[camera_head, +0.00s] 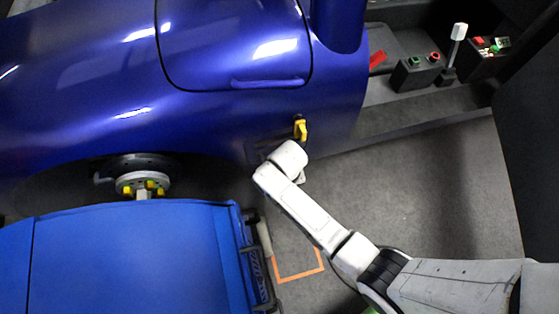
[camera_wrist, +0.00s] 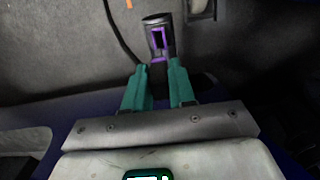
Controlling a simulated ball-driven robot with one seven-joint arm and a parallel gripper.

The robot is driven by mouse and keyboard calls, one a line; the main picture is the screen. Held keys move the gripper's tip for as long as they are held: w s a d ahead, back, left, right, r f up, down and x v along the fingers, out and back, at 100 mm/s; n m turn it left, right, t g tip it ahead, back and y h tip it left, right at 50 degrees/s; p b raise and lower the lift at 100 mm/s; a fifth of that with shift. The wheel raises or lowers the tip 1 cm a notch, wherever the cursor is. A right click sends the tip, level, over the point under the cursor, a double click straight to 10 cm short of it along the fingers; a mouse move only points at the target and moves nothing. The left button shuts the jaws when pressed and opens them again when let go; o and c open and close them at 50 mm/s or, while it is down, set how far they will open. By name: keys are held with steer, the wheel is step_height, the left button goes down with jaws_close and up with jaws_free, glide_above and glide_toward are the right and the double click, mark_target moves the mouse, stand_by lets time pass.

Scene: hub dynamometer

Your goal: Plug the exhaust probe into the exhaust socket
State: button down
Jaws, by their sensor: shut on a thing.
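The probe sticks out beyond the fingertips, over the grey floor. In the head view, my white wrist is beside the lower side of the blue car body (camera_head: 215,115), just below a yellow part (camera_head: 300,129). The fingers and probe are hidden there behind my wrist. I cannot make out the exhaust socket clearly in either view.
A blue dynamometer-like unit (camera_head: 130,255) stands at the wheel hub (camera_head: 143,184), left of my arm. An orange floor marking (camera_head: 300,276) lies beside it. A control box with buttons (camera_head: 416,73) and a white-topped lever (camera_head: 459,32) are at upper right. Grey floor right of my wrist is clear.

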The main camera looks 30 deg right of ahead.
steer(key=shift+d+f+b, duration=0.1)
steer(key=shift+f+b, duration=0.2)
steer(key=shift+f, duration=0.25)
step_height(320, 180, down, 5)
steer(key=b, duration=0.5)
steer(key=shift+s+r, duration=0.1)
steer(key=shift+r, duration=0.05)
stand_by(0.4)
steer(key=shift+f+b, duration=0.35)
steer(key=shift+f, duration=0.65)
stand_by(0.8)
steer(key=shift+f, duration=0.35)
steer(key=shift+f+b, duration=0.1)
steer(key=shift+b, duration=0.2)
steer(key=c, duration=0.8)
jaws_free()
steer(key=shift+c, duration=0.2)
